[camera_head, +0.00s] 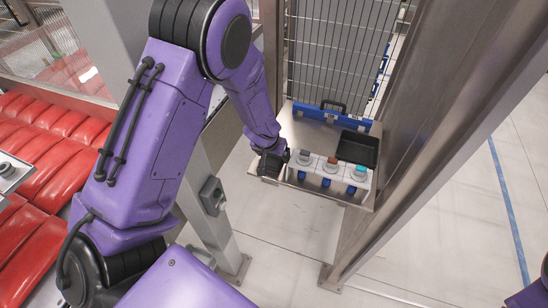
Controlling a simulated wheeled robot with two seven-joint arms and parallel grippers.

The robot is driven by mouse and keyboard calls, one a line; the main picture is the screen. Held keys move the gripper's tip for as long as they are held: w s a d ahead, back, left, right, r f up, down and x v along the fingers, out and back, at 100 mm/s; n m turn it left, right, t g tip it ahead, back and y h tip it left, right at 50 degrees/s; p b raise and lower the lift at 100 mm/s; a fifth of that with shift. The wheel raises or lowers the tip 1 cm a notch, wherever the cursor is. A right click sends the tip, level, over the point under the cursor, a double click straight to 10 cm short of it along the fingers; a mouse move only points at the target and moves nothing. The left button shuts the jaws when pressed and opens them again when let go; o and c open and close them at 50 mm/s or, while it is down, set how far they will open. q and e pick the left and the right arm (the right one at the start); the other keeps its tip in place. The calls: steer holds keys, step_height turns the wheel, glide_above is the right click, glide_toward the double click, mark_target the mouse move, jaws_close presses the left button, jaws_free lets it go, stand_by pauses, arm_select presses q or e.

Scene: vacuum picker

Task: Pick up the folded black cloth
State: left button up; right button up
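I cannot make out a folded black cloth for certain. A black rectangular thing (358,149) lies at the right of the small steel table (315,130) and looks like a shallow tray with a rim. My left gripper (271,166) is black and small, at the left front edge of the table, left of the white rack. Its fingers blend together, so I cannot tell whether it is open or shut, or whether it holds anything. Of my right arm only a purple and black part shows at the lower right edge; its gripper is out of view.
A white rack (334,175) with grey, reddish and teal-topped parts runs along the table's front. A blue holder (331,115) with a black handle stands behind. A steel post (390,180) rises right of the table, a wire fence (335,50) behind.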

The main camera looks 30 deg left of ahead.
arm_select(q)
steer(key=shift+w+f, duration=0.1)
steer(key=shift+f, duration=0.25)
steer(key=c, duration=0.7)
steer(key=shift+r, duration=0.15)
steer(key=shift+c, duration=0.2)
step_height(320, 180, up, 4)
steer(key=shift+w+a+f+p, duration=0.1)
steer(key=shift+f+p, duration=0.05)
steer(key=shift+p, duration=0.5)
steer(key=s+d+r, duration=0.2)
steer(key=r, duration=0.1)
steer(key=s+d+r, duration=0.1)
steer(key=r, duration=0.1)
steer(key=shift+s, duration=0.2)
steer(key=s+d+r, duration=0.1)
steer(key=s+d, duration=0.1)
steer(key=s+d+r, duration=0.2)
steer(key=s, duration=0.1)
steer(key=s+d+r+p, duration=0.1)
steer(key=s+d, duration=0.1)
steer(key=shift+s+d+r, duration=0.1)
steer(key=shift+s+r, duration=0.2)
